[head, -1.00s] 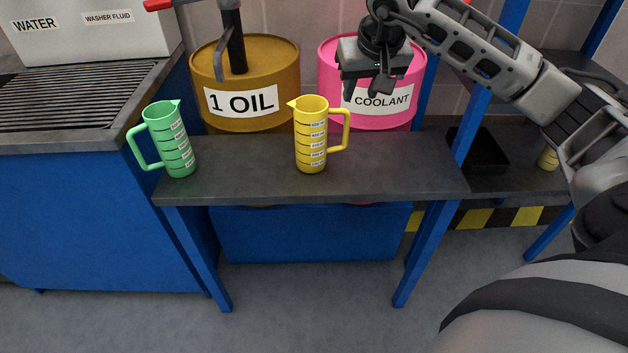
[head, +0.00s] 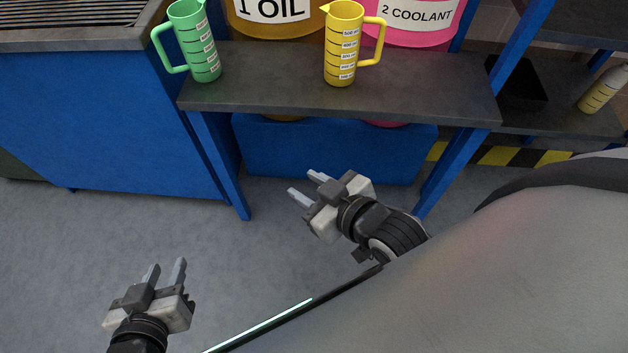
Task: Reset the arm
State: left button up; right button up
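My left gripper (head: 166,269) is low at the lower left of the head view, over the grey floor. Its two fingers point up the picture and stand apart with nothing between them. My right gripper (head: 303,183) is near the middle, in front of and below the dark bench top (head: 300,80). Its two fingers point to the upper left, apart and empty. Neither gripper touches anything.
A green measuring jug (head: 195,42) and a yellow measuring jug (head: 343,45) stand upright on the bench. Oil (head: 260,28) and coolant (head: 415,30) barrels stand behind. A blue cabinet (head: 100,120) is at left. The floor (head: 60,240) in front is clear.

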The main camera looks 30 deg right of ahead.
jog(key=s+f+m, duration=0.1)
jog(key=s+f+m+g, duration=0.1)
jog(key=shift+s+a+f+g, duration=0.1)
jog(key=shift+s+a+g, duration=0.15)
jog(key=shift+s+g, duration=0.05)
jog(key=shift+d+r+p, duration=0.1)
jog(key=shift+r+p, duration=0.2)
jog(key=shift+p, duration=0.55)
